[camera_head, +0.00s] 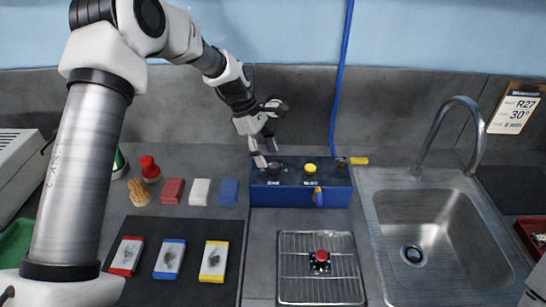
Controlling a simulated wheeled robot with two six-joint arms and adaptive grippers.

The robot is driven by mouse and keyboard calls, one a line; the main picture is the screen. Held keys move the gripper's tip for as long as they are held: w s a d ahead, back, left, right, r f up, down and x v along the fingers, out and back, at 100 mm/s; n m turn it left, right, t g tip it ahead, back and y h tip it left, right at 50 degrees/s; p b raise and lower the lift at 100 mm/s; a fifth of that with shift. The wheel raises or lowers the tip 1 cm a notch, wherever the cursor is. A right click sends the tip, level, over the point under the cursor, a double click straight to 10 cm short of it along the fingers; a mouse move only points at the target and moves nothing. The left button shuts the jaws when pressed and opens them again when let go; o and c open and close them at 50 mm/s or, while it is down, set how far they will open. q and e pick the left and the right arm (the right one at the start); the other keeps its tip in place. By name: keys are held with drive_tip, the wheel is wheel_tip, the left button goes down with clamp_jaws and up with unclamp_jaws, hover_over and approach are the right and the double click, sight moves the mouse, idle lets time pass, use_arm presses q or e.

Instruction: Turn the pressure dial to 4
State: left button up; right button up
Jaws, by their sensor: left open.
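A blue control box (298,197) stands at the back middle of the bench. Its top carries a dark round dial (277,168) at the left and a yellow knob (310,168) to the right. The labels under them are too small to read, so I cannot tell which is the pressure dial or its setting. My left gripper (264,153) reaches down from the upper left to the box's back left corner, close to the dark dial. It is open, with nothing seen between its fingers. I cannot tell whether it touches the dial. My right gripper is out of view.
A sink (445,235) with a tall faucet is at the right. A wire rack (300,281) with a red-topped part is in front of the box. Red, white and blue blocks (201,191) stand left of it. A dark mat (190,291) holds several coloured frames. A blue hose hangs behind.

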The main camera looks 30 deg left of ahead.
sight(273, 165)
use_arm(q)
drive_tip(key=f, duration=0.1)
drive_tip(key=w+d+f, duration=0.1)
drive_tip(key=f, duration=0.2)
drive_tip(key=shift+w+d+f, duration=0.15)
drive_tip(key=shift+w+d, duration=0.05)
drive_tip(key=shift+w, duration=0.05)
drive_tip(key=shift+w+f, duration=0.15)
drive_tip(key=shift+s+r, duration=0.3)
drive_tip(key=shift+s, duration=0.05)
drive_tip(key=shift+c, duration=1)
drive_tip(key=shift+s, duration=0.15)
drive_tip(key=c, duration=0.6)
clamp_jaws()
drive_tip(key=shift+f, duration=0.1)
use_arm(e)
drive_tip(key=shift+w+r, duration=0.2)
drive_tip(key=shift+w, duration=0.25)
use_arm(q)
drive_tip(key=shift+p, duration=0.3)
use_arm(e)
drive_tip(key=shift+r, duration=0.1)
use_arm(q)
drive_tip(key=shift+m+g, duration=0.3)
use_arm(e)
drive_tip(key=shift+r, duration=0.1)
